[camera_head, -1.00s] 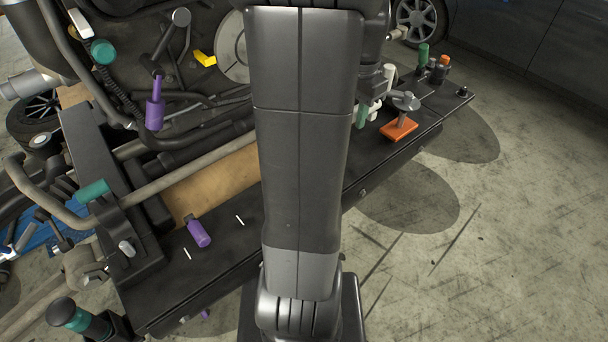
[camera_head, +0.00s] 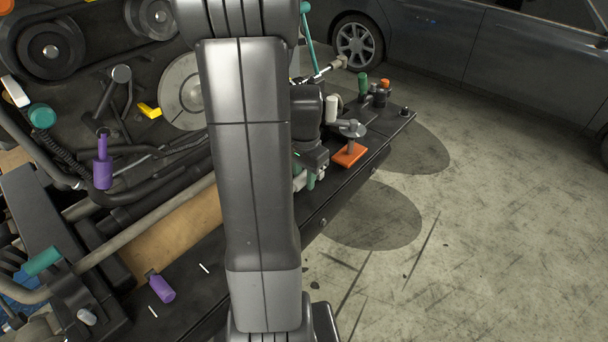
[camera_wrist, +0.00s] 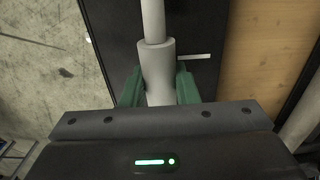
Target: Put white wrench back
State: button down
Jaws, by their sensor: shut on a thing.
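The white wrench (camera_wrist: 157,60) is between the green fingers of my gripper (camera_wrist: 158,88) in the wrist view. Its thicker pale sleeve sits in the jaws and a thinner shaft runs up out of the frame. My gripper is shut on it, above the black bench top. In the head view my gripper (camera_head: 306,181) shows only in part, at the right side of my arm, near the bench's edge.
The black bench (camera_head: 225,258) carries an orange block with a grey disc tool (camera_head: 349,155), a white cylinder (camera_head: 331,108), green and orange capped items (camera_head: 363,82), a purple-handled tool (camera_head: 160,288) and small white strips (camera_head: 204,267). Engine parts fill the left. Open floor lies right.

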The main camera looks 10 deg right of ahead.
jog(key=c, duration=1.1)
grip_release()
jog(key=shift+f, duration=0.15)
jog(key=r, duration=0.4)
jog(key=r+b, duration=0.1)
jog(key=r, duration=0.9)
jog(key=shift+w+d+b, duration=0.2)
jog(key=shift+d+b, duration=0.05)
jog(key=shift+b, duration=0.05)
jog(key=shift+f, duration=0.15)
jog(key=f, duration=0.4)
jog(key=f+p, duration=0.1)
jog(key=f, duration=0.8)
jog(key=shift+s+a+f, duration=0.25)
jog(key=shift+f, duration=0.05)
jog(key=shift+w+r, duration=0.2)
jog(key=shift+r, duration=0.5)
jog(key=shift+s+r, duration=0.1)
jog(key=shift+r, duration=0.45)
